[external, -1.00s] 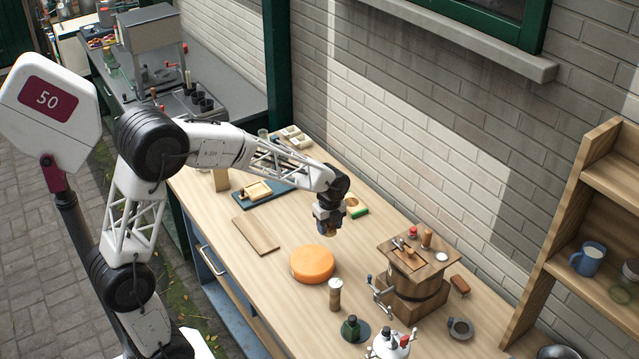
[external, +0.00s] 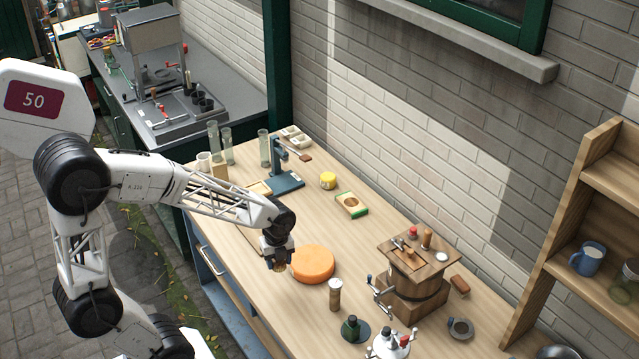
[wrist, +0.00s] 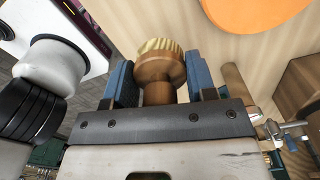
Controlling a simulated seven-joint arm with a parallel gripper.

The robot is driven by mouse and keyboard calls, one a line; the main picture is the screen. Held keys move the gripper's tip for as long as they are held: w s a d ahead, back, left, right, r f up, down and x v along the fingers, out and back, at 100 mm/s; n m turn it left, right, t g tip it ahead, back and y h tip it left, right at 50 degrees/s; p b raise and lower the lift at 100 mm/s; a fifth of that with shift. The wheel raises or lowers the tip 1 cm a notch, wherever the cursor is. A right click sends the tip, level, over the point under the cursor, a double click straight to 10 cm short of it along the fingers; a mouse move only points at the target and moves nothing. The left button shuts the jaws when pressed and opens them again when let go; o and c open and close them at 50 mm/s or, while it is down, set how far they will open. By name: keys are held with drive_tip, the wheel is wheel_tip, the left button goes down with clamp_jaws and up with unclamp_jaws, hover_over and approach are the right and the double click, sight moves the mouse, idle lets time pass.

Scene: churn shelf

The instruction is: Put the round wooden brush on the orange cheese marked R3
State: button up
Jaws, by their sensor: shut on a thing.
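The round wooden brush (wrist: 160,68) is between the blue fingers of my gripper (wrist: 160,82), its pale bristles facing away from the palm. In the external view my gripper (external: 279,262) is shut on the brush and hangs just left of the orange cheese (external: 313,263), apart from it or nearly so; the exact gap is hard to tell. The cheese is a flat round disc on the wooden bench, with nothing on it. Part of it also shows at the top of the wrist view (wrist: 255,12). No R3 mark is readable.
A wooden pepper-mill-like cylinder (external: 335,295) and a dark green bottle (external: 352,328) stand in front of the cheese. A wooden churn (external: 415,285) with a crank stands to the right. A blue stand (external: 285,180) and a green-edged box (external: 352,205) are behind. Bench between is clear.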

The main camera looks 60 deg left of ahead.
drive_tip(key=shift+s+d+f, duration=0.1)
drive_tip(key=shift+s+f, duration=0.1)
drive_tip(key=shift+s, duration=0.45)
drive_tip(key=shift+s+d+f, duration=0.1)
drive_tip(key=shift+s+f, duration=0.05)
drive_tip(key=shift+s, duration=0.5)
drive_tip(key=shift+w, duration=0.1)
hover_over(312, 259)
drive_tip(key=shift+f, duration=0.75)
drive_tip(key=shift+f, duration=1.75)
drive_tip(key=shift+f, duration=0.1)
drive_tip(key=o, duration=0.9)
